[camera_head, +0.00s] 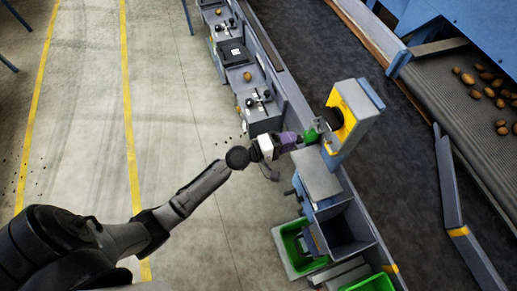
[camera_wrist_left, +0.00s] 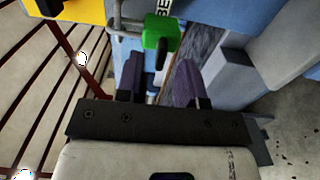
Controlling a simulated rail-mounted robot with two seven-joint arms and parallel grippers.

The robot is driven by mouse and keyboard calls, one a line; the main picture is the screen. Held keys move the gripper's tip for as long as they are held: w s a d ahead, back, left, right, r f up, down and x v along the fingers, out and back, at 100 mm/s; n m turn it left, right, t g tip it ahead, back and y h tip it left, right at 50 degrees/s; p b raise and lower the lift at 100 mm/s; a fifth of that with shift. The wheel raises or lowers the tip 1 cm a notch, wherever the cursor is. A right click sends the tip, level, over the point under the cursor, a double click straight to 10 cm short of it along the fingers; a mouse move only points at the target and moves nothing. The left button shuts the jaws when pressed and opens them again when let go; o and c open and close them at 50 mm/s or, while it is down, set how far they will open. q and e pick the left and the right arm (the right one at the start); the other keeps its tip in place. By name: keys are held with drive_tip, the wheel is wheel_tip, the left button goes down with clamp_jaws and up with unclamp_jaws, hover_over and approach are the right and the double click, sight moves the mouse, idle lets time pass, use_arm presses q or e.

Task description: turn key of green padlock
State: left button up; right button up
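The green padlock (camera_head: 312,135) hangs at the yellow and grey switch box on the blue frame. In the left wrist view, the padlock (camera_wrist_left: 160,34) shows its green body with a grey shackle to its left, just beyond my fingertips. My left gripper (camera_head: 294,139) points at it from the left, close by. My right gripper is not in view.
The switch box (camera_head: 352,112) stands right behind the padlock. A grey plate (camera_head: 317,174) and an open bin (camera_head: 344,231) lie just below. Grey control boxes (camera_head: 262,112) line the frame above. A green crate (camera_head: 291,244) stands below.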

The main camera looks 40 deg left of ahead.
use_arm(q)
drive_tip(key=b+v, duration=0.2)
drive_tip(key=v, duration=0.9)
drive_tip(key=shift+s+a+b, duration=0.2)
drive_tip(key=shift+s+b, duration=0.1)
drive_tip(key=shift+b, duration=0.05)
drive_tip(key=shift+f, duration=0.1)
